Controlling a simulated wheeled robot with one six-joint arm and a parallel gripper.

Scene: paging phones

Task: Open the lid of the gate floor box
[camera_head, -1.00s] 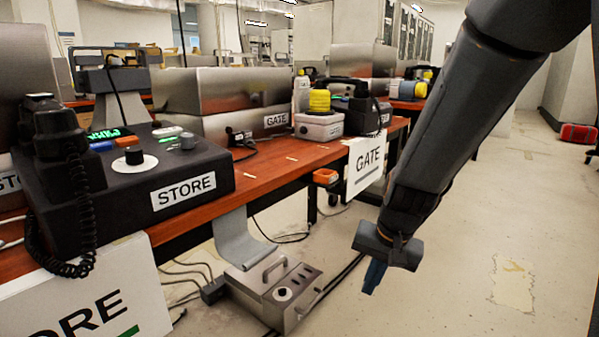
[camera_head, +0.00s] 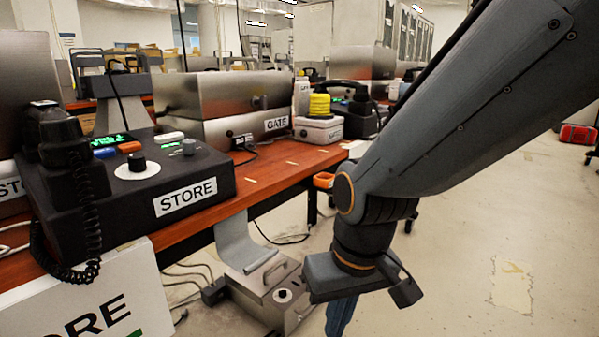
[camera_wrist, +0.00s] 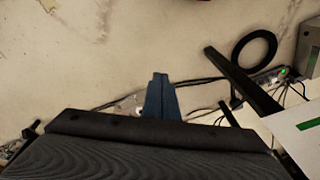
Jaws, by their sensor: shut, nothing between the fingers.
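A grey metal floor box (camera_head: 249,292) sits on the floor beneath the red-brown table, in the lower middle of the head view. It has a bar handle (camera_head: 274,268) and a round dark knob with a white ring (camera_head: 283,295) on top. Its lid looks closed. I read no label on it. My gripper (camera_head: 338,322) hangs pointing down to the right of the box, and its wrist hides part of the box's right side. Its blue fingers are shut and empty; they also show in the wrist view (camera_wrist: 160,90), over floor and cables.
The table (camera_head: 262,182) runs along the left, bearing the black STORE console (camera_head: 120,190) and a metal case labelled GATE (camera_head: 240,128). A STORE sign (camera_head: 90,305) hangs in front. Dark cables lie beside the box. Open floor (camera_head: 460,260) lies to the right.

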